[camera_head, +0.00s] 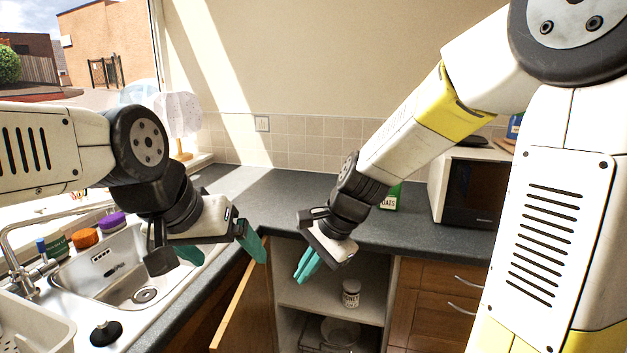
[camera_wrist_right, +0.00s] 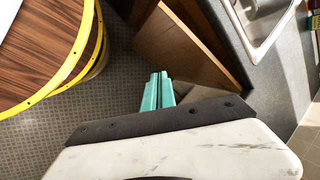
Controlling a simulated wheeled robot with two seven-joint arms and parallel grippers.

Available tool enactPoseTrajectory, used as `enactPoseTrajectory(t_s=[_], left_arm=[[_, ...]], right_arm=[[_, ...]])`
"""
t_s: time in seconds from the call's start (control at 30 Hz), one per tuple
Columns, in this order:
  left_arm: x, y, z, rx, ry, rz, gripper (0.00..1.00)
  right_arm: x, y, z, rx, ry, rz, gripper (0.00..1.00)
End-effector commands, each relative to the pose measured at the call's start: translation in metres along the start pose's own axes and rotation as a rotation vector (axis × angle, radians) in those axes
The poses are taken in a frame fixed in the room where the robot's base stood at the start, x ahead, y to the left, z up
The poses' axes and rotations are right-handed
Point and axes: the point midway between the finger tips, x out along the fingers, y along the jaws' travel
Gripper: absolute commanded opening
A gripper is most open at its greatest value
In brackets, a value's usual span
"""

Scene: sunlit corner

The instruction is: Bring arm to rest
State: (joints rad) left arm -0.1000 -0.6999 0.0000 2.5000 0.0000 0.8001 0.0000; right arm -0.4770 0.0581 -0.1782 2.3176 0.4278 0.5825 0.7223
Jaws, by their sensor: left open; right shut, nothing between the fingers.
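My left gripper (camera_head: 222,252) reaches in from the left over the counter edge beside the sink. Its teal fingers are spread wide apart with nothing between them. My right gripper (camera_head: 306,265) points down in front of the open lower cabinet (camera_head: 335,268). Its teal fingers are closed together and hold nothing. The right fingertips also show in the right wrist view (camera_wrist_right: 158,92), pressed side by side, with the opened wooden cabinet door (camera_wrist_right: 185,50) beyond them.
The open cabinet door (camera_head: 243,305) juts out between my grippers. A white jar (camera_head: 351,293) stands on the cabinet shelf. A microwave (camera_head: 470,190) and a green oats package (camera_head: 391,197) stand on the counter. The sink (camera_head: 120,275) lies at left, with a white rack (camera_head: 35,325) in front.

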Motion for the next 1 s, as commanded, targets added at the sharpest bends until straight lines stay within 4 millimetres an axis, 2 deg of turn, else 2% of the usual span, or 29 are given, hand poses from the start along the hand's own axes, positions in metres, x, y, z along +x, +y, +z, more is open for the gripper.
enactPoseTrajectory(t_s=[0.03, 0.2, 0.3, 0.4, 0.5, 0.63, 1.0], left_arm=[[0.0, 0.0, 0.0, 0.0, 0.0, 0.0, 0.9], [0.0, 0.0, 0.0, 0.0, 0.0, 0.0, 0.9], [0.0, 0.0, 0.0, 0.0, 0.0, 0.0, 0.9], [0.0, 0.0, 0.0, 0.0, 0.0, 0.0, 0.9], [0.0, 0.0, 0.0, 0.0, 0.0, 0.0, 0.9], [0.0, 0.0, 0.0, 0.0, 0.0, 0.0, 0.9], [0.0, 0.0, 0.0, 0.0, 0.0, 0.0, 0.9]], right_arm=[[-0.027, 0.006, -0.004, -0.085, 0.027, -0.034, 0.0], [-0.096, 0.038, -0.009, -0.394, 0.144, -0.069, 0.0], [-0.13, 0.062, -0.01, -0.567, 0.236, -0.056, 0.0], [-0.155, 0.085, -0.01, -0.711, 0.324, -0.02, 0.0], [-0.172, 0.104, -0.01, -0.816, 0.392, 0.026, 0.0], [-0.184, 0.118, -0.009, -0.895, 0.441, 0.069, 0.0], [-0.187, 0.122, -0.009, -0.917, 0.453, 0.083, 0.0]])
